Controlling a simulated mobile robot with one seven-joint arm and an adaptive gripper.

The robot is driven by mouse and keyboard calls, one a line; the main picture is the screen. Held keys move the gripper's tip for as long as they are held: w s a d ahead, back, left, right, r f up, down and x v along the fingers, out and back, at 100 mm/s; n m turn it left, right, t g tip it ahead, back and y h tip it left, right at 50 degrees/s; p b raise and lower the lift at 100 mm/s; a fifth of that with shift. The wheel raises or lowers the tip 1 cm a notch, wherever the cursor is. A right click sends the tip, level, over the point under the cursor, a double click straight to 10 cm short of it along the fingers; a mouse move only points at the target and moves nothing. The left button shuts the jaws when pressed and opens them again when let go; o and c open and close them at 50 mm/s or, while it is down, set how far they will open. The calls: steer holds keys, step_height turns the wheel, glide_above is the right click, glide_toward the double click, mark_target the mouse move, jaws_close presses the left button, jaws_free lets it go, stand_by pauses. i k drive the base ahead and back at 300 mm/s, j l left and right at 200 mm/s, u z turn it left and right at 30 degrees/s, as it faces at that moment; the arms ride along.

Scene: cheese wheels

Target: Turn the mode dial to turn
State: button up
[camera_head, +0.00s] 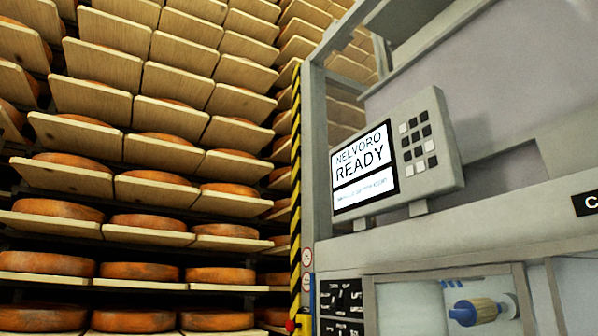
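No mode dial can be made out in the head view. A grey machine fills the right half. Its tilted control panel (446,190) has a lit screen (362,168) reading "NELVORO READY" above a smaller line too small to read. Several small dark and light square keys (418,139) sit right of the screen. A black panel with white markings (341,308) is low on the machine's left side, cut by the bottom edge; its details are unclear. My gripper is not in view.
Tall shelves of orange cheese wheels (144,271) on wooden boards fill the left. A yellow-black striped post (296,190) edges the machine. A red and yellow part (291,325) sits at its foot. A recess at lower right holds a blue-ended roller (484,310).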

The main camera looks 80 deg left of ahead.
mark_target(335, 301)
steer(key=u, duration=1.9)
